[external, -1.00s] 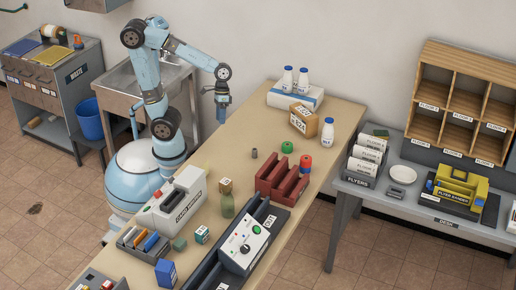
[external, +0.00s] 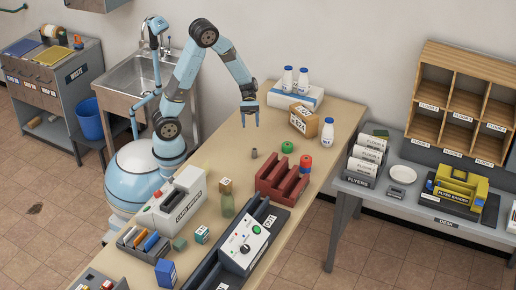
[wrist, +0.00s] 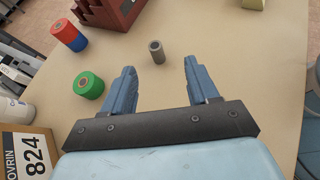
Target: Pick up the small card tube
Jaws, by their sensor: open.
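The small card tube (external: 254,153) is a short grey-brown cylinder standing upright on the tan table. It also shows in the wrist view (wrist: 157,52), beyond the fingertips and between their lines, a little left of the middle of the gap. My gripper (external: 250,121) is open and empty, pointing down above the table, behind the tube in the external view. In the wrist view my gripper (wrist: 160,68) shows two blue fingers spread apart, not touching the tube.
A dark red rack (external: 282,184) lies in front. A cardboard box (external: 303,119) and a white bottle (external: 327,132) stand further right. The table around the tube is clear.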

